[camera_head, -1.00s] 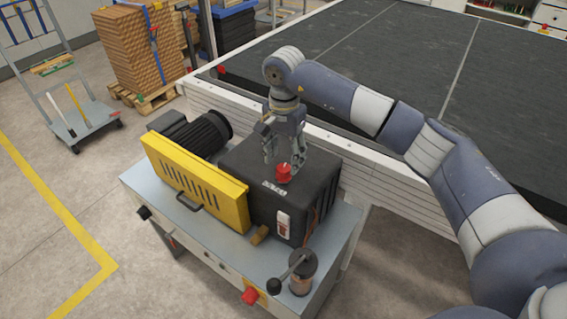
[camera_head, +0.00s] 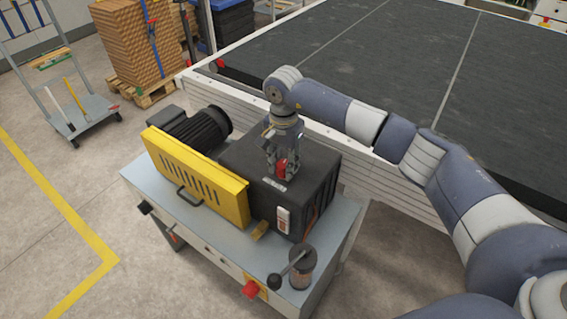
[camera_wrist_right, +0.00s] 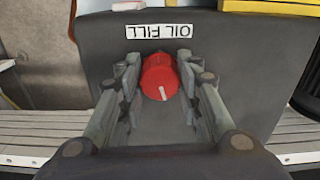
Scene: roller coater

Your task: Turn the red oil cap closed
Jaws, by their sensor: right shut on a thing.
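The red oil cap (camera_head: 282,169) sits on top of the black pump housing (camera_head: 318,172), partly hidden by my fingers in the head view. In the right wrist view the cap (camera_wrist_right: 160,77) shows a pale line on its lower part and lies between my two fingers. My right gripper (camera_head: 282,172) points down and is shut on the cap, one finger on each side. It also shows in the right wrist view (camera_wrist_right: 160,80). My left gripper is not in view.
A yellow guard (camera_head: 195,178) and a dark motor (camera_head: 200,130) stand left of the housing on the grey cabinet (camera_head: 340,235). A black-knobbed lever and glass cup (camera_head: 302,268) stand at the front. A large black conveyor bed (camera_head: 390,60) lies behind.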

